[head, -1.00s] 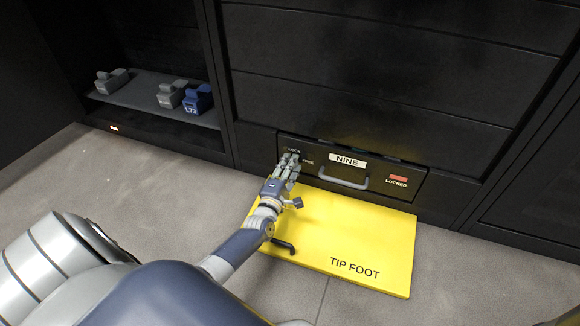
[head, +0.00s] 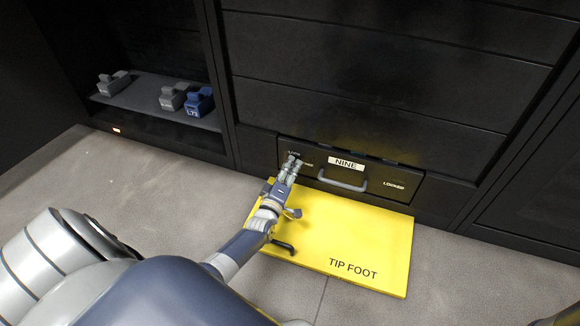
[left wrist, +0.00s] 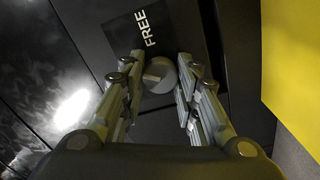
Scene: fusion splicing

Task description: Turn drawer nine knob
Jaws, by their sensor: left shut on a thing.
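The drawer nine front (head: 405,186) is low in the dark cabinet, with a white NINE label, a grey bar handle (head: 342,180) and the word LOCKED at its right. The red patch above that word is not lit. My left gripper (head: 292,161) is at the front's left end, beside the lock lettering. In the left wrist view, the round grey knob (left wrist: 160,75) sits between the two fingers of my left gripper (left wrist: 162,68), below the word FREE. The gripper is shut on the knob. My right gripper is not in view.
A yellow TIP FOOT plate (head: 370,235) lies on the floor before the drawer, with a dark handle-like part (head: 282,247) near its left edge. A shelf (head: 140,103) at left holds grey blocks (head: 172,97) and a blue block (head: 200,101). Grey floor is free at left.

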